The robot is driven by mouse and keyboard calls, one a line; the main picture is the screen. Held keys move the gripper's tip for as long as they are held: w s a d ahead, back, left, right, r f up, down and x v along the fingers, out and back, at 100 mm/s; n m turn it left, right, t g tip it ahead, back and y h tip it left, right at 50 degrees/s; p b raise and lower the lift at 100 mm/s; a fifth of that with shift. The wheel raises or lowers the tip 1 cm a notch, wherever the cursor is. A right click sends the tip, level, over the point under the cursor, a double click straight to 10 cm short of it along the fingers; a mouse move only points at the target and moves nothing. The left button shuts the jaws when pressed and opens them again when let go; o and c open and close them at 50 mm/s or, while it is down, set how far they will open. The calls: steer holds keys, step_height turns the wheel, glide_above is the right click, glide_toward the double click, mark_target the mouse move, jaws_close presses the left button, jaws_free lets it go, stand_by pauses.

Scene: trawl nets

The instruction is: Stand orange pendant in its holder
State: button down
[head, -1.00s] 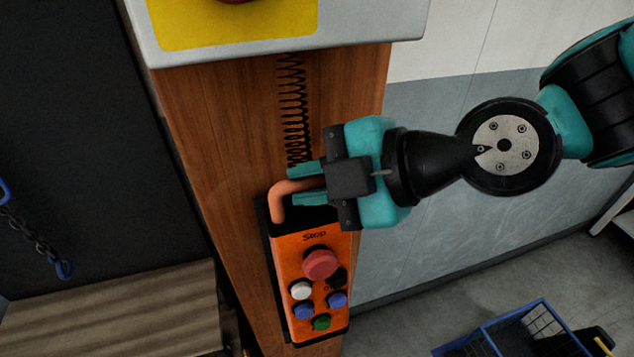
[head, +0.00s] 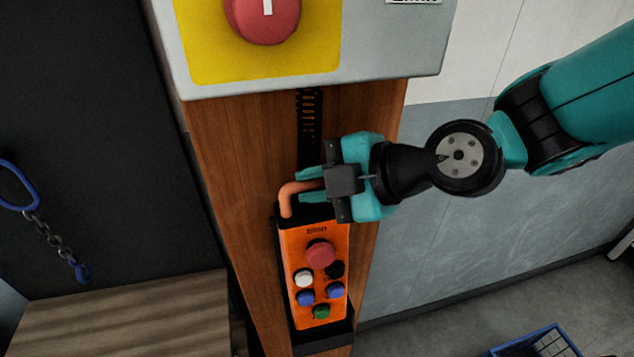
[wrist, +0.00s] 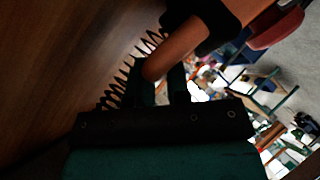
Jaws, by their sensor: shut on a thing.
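The orange pendant (head: 313,241), marked Stop, hangs upright against the wooden post. It has a red button and several smaller white, black, blue and green ones. My gripper (head: 303,186) is shut on the bent orange handle at its top, coming in from the right. In the wrist view the handle (wrist: 187,48) lies between the fingers. A black holder (head: 325,343) shows below and beside the pendant on the post. The pendant's lower end is just above or at the holder's front lip; I cannot tell whether it is seated.
A dark coiled cable (head: 310,120) runs down the wooden post (head: 240,135) above the handle. A grey and yellow box with a red button (head: 262,18) sits above. A blue basket (head: 535,345) stands on the floor at lower right.

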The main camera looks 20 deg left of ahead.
mark_target(312, 211)
steer(key=shift+s+d+f+b, duration=0.1)
steer(key=shift+f+b, duration=0.95)
steer(key=shift+b, duration=0.15)
steer(key=shift+s+f+b, duration=0.1)
steer(key=shift+f+b, duration=0.9)
steer(key=shift+b, duration=0.2)
steer(key=c, duration=1)
jaws_free()
steer(key=shift+f, duration=0.15)
steer(key=shift+d, duration=0.15)
